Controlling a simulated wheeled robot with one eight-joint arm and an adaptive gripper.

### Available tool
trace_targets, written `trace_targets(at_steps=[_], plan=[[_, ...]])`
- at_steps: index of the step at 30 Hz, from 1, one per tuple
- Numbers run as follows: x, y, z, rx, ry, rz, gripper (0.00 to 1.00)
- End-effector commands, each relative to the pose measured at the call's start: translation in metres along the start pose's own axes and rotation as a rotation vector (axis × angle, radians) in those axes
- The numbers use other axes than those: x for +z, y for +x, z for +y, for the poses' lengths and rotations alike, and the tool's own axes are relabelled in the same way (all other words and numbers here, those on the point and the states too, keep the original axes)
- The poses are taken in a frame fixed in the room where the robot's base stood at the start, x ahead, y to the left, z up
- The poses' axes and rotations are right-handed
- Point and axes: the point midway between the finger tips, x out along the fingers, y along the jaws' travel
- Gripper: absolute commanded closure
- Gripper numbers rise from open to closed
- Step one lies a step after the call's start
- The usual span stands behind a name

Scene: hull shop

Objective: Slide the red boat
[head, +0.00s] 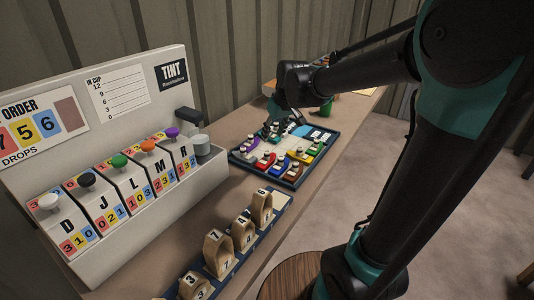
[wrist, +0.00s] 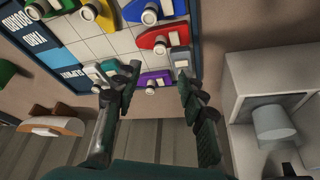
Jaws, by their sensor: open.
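The puzzle board (head: 289,185) lies on the bench with several coloured boats on it, each with pale round pegs. The red boat (head: 264,162) is near the board's left front corner, between the purple boat (head: 252,144) and the blue boat (head: 279,167). In the wrist view the red boat (wrist: 157,37) lies above the purple boat (wrist: 155,77), just beyond my fingertips. My gripper (wrist: 158,71) is open and empty, its fingers apart on either side of the purple boat. In the head view my gripper (head: 272,132) is over the board's far left part, apart from the red boat.
A white dispenser (head: 130,190) with coloured knobs and a grey cup (head: 201,146) stands left of the board. Numbered wooden blocks (head: 218,252) stand in a blue rack in front. A green cup (head: 326,106) is behind the board. A grey boat (wrist: 181,58) is close to my right finger.

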Motion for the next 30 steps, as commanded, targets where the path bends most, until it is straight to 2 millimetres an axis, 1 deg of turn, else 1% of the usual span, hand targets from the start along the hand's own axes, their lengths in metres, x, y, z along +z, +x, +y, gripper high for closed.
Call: trace_targets(at_steps=[1,6,12,18,24,30], plan=[[0.000,0.010,0.000,0.000,-0.001,0.000,0.59],[0.000,0.040,0.000,0.000,-0.001,0.000,0.59],[0.000,0.073,0.000,0.000,0.000,0.000,0.59],[0.000,0.101,0.000,0.000,0.001,0.000,0.59],[0.000,0.119,0.000,0.000,0.001,0.000,0.59],[0.001,0.124,0.000,0.000,0.001,0.000,0.59]])
